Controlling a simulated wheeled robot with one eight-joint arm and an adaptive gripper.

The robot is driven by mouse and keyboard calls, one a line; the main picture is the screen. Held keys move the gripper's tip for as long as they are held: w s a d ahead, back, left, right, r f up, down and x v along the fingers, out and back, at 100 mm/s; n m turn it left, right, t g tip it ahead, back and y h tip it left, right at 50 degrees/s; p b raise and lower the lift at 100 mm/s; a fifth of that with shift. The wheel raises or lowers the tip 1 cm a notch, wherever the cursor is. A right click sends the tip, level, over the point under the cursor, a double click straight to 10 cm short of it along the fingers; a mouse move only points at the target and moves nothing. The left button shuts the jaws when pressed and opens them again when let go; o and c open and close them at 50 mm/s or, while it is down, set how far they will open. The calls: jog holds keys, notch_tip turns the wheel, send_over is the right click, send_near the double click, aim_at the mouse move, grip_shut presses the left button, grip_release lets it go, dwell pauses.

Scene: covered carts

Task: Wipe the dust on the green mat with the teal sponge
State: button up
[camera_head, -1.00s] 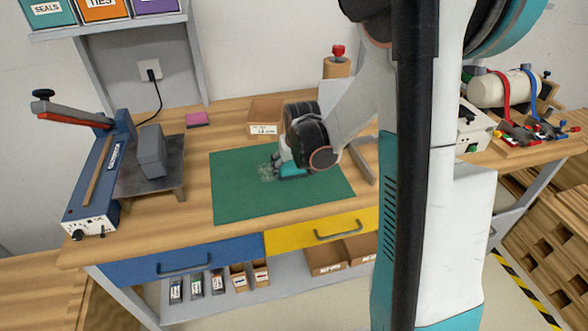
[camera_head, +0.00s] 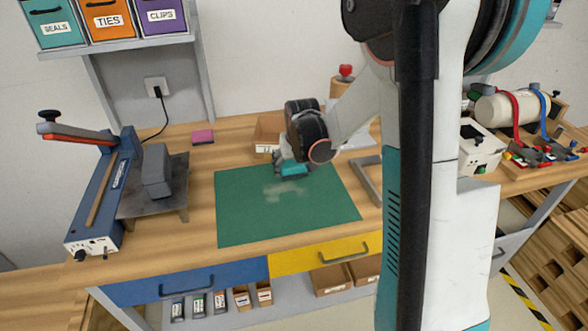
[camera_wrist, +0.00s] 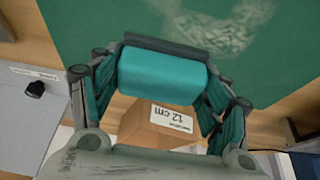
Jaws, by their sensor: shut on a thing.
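The green mat (camera_head: 240,225) lies flat on the wooden bench. A pale, smeared dust patch (camera_head: 284,190) shows near its middle, and a curved dust streak (camera_wrist: 222,30) shows in the wrist view. My gripper (camera_head: 291,167) is at the mat's far edge, behind the dust. It is shut on the teal sponge (camera_wrist: 162,76), which lies across between the fingers in the wrist view. The sponge (camera_head: 294,170) shows small under my gripper in the head view. I cannot tell whether it touches the mat.
An open cardboard box (camera_head: 268,133) marked 12 cm stands just behind the mat, close to my gripper. A blue sealer machine (camera_head: 105,195) stands left. A pink sponge-like block (camera_head: 203,137) lies at the back. A grey metal frame (camera_head: 368,182) lies right of the mat.

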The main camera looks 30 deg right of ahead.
aim_at(293, 162)
jog(key=shift+w+r, duration=0.2)
jog(key=shift+r, duration=0.3)
jog(key=shift+s+r+p, duration=0.1)
jog(key=shift+r+p, duration=1.4)
jog(key=shift+r, duration=0.4)
